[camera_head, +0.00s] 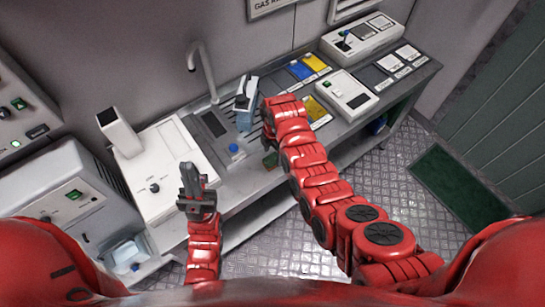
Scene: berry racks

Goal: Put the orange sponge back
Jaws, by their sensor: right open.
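I cannot make out the orange sponge with certainty. A small dark green and brownish piece (270,160) shows at the counter's front edge, just below the end of my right arm. It is too small to tell whether it is the sponge. My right gripper (267,132) is over the counter beside the sink area, open and mostly hidden by its own red arm. My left gripper (190,178) is upright in front of the white device on the left. Its dark fingers look narrow, and I cannot tell whether they are open or shut.
The grey counter (262,178) carries a tap (204,70), a pale blue box-like item (246,103), a blue-capped item (234,150), blue and yellow pads (315,63), another yellow pad (318,110) and white devices (348,94). A green mat (458,188) lies on the open floor at right.

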